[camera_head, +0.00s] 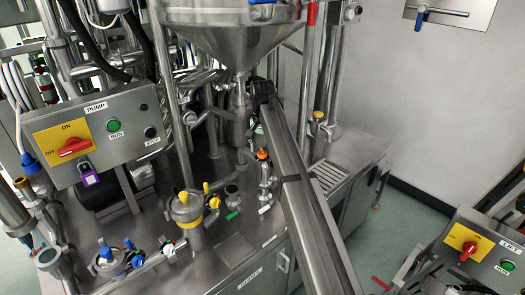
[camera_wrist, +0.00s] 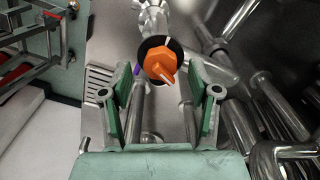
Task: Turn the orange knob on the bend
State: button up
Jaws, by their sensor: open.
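The orange knob (camera_wrist: 160,64) sits on a black round base in the wrist view, just beyond and between my fingertips. It also shows small in the head view (camera_head: 262,154), on a steel fitting beside my arm. The fitting or bend under it (camera_wrist: 154,18) is steel and partly hidden by the knob. My gripper (camera_wrist: 160,88) is open, with one green-padded finger on each side and nothing between them. No contact with the knob is visible. In the head view my arm hides the gripper's fingers.
Steel pipes (camera_wrist: 265,95) run close on the right in the wrist view. In the head view a pump box (camera_head: 112,130) stands left, a steel hopper (camera_head: 225,30) hangs above, and yellow-handled valves (camera_head: 183,198) stand left of the knob. A lift box (camera_head: 478,248) is lower right.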

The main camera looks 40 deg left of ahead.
notch_tip(320, 180, up, 6)
jog(key=shift+r, duration=0.25)
dwell(0.4)
